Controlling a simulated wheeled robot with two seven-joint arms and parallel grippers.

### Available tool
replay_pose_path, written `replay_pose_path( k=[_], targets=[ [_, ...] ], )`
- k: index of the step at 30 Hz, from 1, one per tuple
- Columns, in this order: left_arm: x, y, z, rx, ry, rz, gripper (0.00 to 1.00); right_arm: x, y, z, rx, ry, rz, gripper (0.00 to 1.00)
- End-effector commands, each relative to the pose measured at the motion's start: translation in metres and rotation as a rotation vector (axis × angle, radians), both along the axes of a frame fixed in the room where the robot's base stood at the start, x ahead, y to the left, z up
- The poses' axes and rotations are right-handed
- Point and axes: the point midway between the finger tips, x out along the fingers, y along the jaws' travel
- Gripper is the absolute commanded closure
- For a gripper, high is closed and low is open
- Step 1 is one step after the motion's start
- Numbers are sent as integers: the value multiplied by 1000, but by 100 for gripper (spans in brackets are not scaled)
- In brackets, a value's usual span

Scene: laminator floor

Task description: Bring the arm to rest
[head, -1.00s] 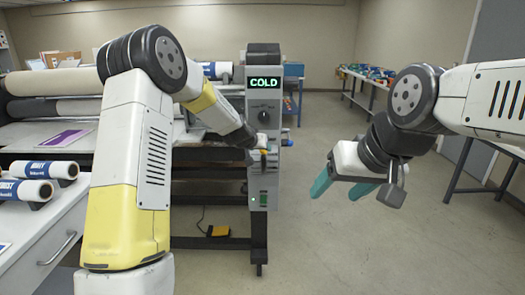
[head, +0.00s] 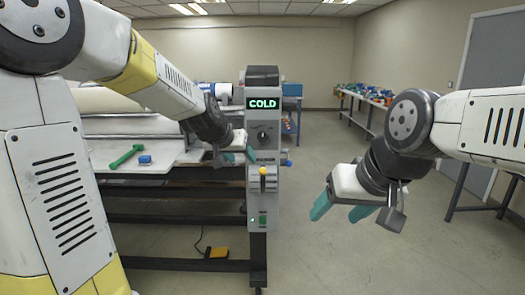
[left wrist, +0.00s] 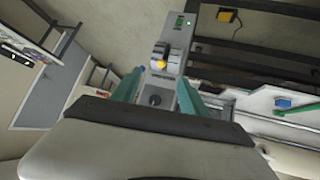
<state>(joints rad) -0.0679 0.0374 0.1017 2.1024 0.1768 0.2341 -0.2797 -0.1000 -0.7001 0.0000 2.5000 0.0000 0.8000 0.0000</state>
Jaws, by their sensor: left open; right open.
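My left gripper (head: 240,157) is raised in front of the laminator, just left of its grey control post (head: 263,205) in the head view. Its teal fingers are apart with nothing between them. In the left wrist view the fingers (left wrist: 158,92) frame the post, with its yellow-tipped lever (left wrist: 159,58) and dark knob showing between and beyond them. I cannot tell whether the gripper touches the post. My right gripper (head: 340,210) hangs open and empty over bare floor at the right, teal fingers pointing down and left.
The post's display (head: 263,103) reads COLD. A green tool (head: 126,156) and a small blue block (head: 145,160) lie on the laminator's bed. A yellow foot pedal (head: 217,252) is on the floor. A table with several items (head: 366,95) stands at the back right. The central floor is clear.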

Motion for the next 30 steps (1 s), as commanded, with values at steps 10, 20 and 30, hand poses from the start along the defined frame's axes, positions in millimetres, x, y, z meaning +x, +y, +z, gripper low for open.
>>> replay_pose_path(
  k=[10, 20, 30],
  targets=[
    [-187, 54, 23, 6, 162, 77, 48, 0, 0, 0, 0, 0, 0, 35],
    [-276, 76, 2, 3, 256, 137, 48, 0, 0, 0, 0, 0, 0, 35],
    [-279, 76, 1, 2, 261, 140, 48, 0, 0, 0, 0, 0, 0, 35]
  ],
)
